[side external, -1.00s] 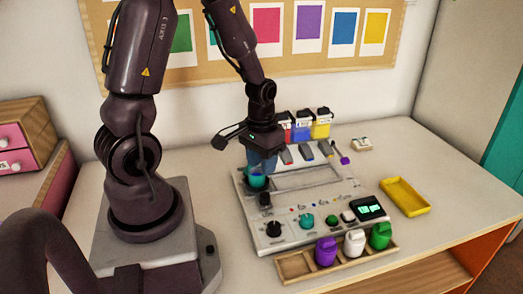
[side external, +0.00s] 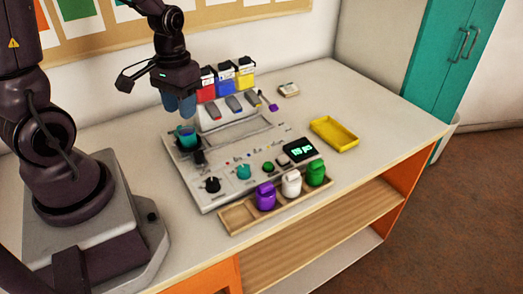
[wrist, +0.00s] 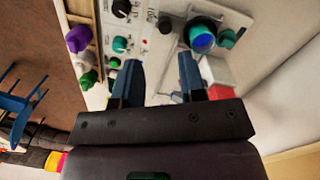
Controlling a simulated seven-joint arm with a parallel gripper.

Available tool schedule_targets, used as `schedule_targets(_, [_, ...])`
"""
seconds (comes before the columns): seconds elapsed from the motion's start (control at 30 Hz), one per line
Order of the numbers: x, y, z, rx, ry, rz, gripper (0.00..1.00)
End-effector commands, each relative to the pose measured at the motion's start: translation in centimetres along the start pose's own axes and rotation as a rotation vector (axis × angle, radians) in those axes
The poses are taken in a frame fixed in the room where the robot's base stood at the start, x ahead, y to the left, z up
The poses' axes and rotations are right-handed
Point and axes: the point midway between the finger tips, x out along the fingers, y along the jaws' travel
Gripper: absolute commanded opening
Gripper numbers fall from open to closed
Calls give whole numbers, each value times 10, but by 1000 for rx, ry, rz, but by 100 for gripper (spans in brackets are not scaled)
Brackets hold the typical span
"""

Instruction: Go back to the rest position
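My gripper (side external: 179,103) hangs in the air above the back left of the grey bead machine (side external: 205,192). Its two blue fingers are apart in the wrist view (wrist: 160,75), with only the pale machine panel showing between them. A teal cup (side external: 187,137) sits at the left of the machine, below my gripper and clear of it. In the wrist view the cup (wrist: 202,37) shows blue inside, beyond the fingertips.
Red, blue and yellow containers (side external: 245,76) stand behind the machine, close to my gripper. A wooden tray (side external: 237,217) in front holds purple, white and green jars. A yellow tray (side external: 334,134) lies to the right.

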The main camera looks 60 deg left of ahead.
Motion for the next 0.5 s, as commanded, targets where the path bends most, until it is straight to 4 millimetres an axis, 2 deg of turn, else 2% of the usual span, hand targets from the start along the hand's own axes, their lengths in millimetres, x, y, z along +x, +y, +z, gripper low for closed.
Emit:
schedule_targets(0.1, [-37,18,11,79,80,-4,38])
schedule_targets(0.3, [-95,50,41,233,252,10,38])
schedule_targets(0.5, [-135,71,69,365,429,51,38])
